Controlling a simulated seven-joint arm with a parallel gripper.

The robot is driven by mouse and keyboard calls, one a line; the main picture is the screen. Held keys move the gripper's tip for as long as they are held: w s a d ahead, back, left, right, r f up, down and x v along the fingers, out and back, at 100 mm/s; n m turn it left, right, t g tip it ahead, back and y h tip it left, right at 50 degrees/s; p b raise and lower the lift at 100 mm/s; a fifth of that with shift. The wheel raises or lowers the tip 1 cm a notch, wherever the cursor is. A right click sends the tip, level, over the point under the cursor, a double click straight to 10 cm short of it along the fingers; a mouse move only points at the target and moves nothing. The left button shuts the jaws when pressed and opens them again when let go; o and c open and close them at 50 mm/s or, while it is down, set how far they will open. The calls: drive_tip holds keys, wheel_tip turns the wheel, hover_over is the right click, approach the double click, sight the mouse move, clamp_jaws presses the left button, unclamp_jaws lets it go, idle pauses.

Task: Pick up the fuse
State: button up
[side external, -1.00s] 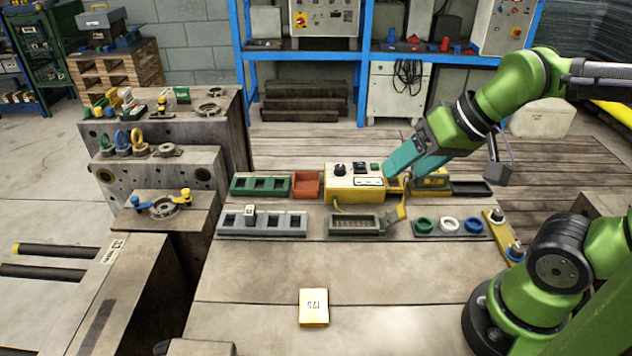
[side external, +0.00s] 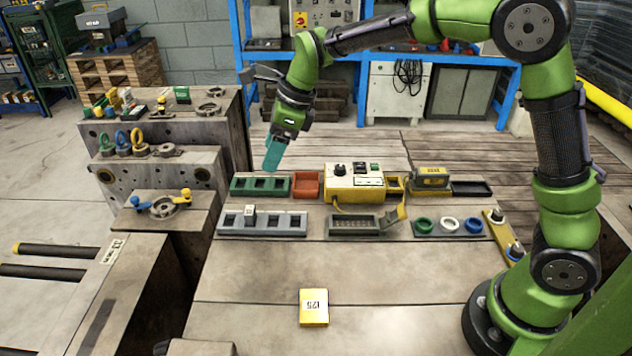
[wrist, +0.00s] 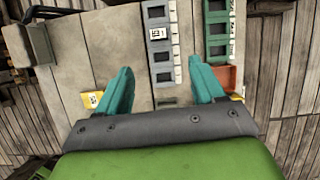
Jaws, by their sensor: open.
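A small pale block with dark marks, which looks like the fuse (side external: 249,213), stands in the second slot from the left of the grey slotted rack (side external: 289,224). In the wrist view the fuse (wrist: 157,33) shows near the top centre in the grey rack (wrist: 163,54). My gripper (side external: 272,162) is above and behind the rack, near the green slotted rack (side external: 246,188), clear of the fuse. In the wrist view my gripper (wrist: 160,76) has its teal fingers wide apart with nothing between them.
A red-orange tray (side external: 306,184) and a yellow-and-white control box (side external: 353,181) stand right of the green rack. A grey box with a raised yellow lid (side external: 355,224) sits beside the grey rack. A yellow block (side external: 314,307) lies on the otherwise clear front bench.

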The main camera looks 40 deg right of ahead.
hover_over(252, 210)
drive_tip(key=s+d, duration=0.1)
drive_tip(key=d, duration=0.1)
drive_tip(key=shift+m, duration=0.3)
drive_tip(key=f, duration=1)
drive_tip(key=shift+a+f, duration=0.25)
drive_tip(key=shift+f, duration=0.1)
drive_tip(key=shift+s+x, duration=0.1)
drive_tip(key=shift+x, duration=1.25)
drive_tip(key=shift+s+x, duration=0.15)
drive_tip(key=shift+x, duration=1.25)
drive_tip(key=c, duration=1.1)
